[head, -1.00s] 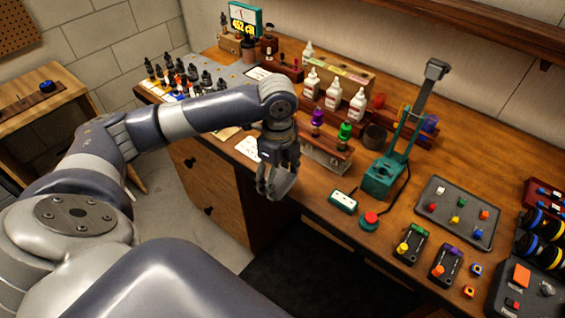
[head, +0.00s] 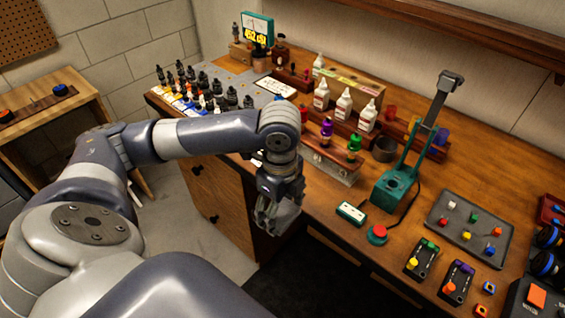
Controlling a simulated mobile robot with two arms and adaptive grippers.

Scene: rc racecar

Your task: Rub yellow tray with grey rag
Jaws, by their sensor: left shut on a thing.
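My left gripper (head: 268,222) hangs fingers-down in front of the workbench's front edge, near the middle of the head view. It is shut on a greyish thing (head: 287,216) that looks like the grey rag, mostly hidden by the fingers. No yellow tray shows clearly. Small coloured patches, among them orange and blue, lie under the dark-topped bottles (head: 203,85) at the bench's left end, and I cannot tell if one is the yellow tray. My forearm hides part of that end. My right gripper is out of view.
On the wooden workbench (head: 330,210) stand white bottles (head: 343,104), a teal stand (head: 392,190), a red button (head: 378,234) and a dark tray of coloured pegs (head: 468,229). A side table (head: 55,105) is at left. Floor is open between it and the bench.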

